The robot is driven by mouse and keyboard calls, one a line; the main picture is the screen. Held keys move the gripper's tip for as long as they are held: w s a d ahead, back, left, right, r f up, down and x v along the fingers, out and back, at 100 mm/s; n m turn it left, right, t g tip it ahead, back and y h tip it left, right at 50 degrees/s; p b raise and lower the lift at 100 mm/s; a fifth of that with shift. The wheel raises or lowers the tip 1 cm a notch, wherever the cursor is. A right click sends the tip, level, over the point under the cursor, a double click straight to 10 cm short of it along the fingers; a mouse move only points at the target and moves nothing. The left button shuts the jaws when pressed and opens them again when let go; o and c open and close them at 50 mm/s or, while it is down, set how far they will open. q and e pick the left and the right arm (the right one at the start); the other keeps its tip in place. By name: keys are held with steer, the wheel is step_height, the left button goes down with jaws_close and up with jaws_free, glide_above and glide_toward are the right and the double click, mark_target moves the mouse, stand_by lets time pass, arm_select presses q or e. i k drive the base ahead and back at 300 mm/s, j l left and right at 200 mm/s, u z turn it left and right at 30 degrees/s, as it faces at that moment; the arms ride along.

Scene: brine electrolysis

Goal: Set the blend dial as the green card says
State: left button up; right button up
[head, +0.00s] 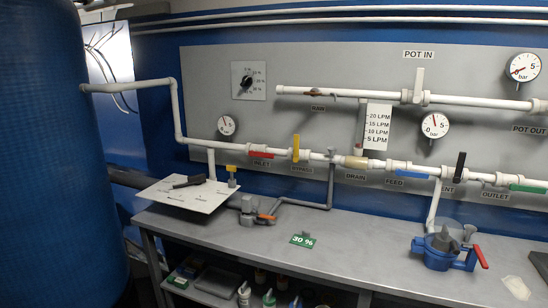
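The blend dial appears to be the black knob (246,82) on a pale square plate (237,93) on the grey wall panel, at upper left. Small percent marks run down the right side of the plate. The knob looks tilted, but its exact setting is too small to read. The green card (303,241) lies on the grey bench near its front edge and reads "30 %". Neither of my grippers shows in the head view.
White pipes with coloured valve handles, such as the yellow one (295,147), cross the panel below the dial. A white board (180,197), a grey fitting (248,209) and a blue fitting (443,249) stand on the bench (360,235). A big blue tank (60,160) fills the left.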

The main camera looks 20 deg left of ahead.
mark_target(247, 80)
steer(key=i+j+z, duration=0.15)
steer(key=j, duration=0.2)
steer(key=i+j+z, duration=0.15)
steer(key=j, duration=0.2)
steer(key=i+j+z, duration=0.15)
steer(key=j, duration=0.25)
steer(key=i, duration=0.05)
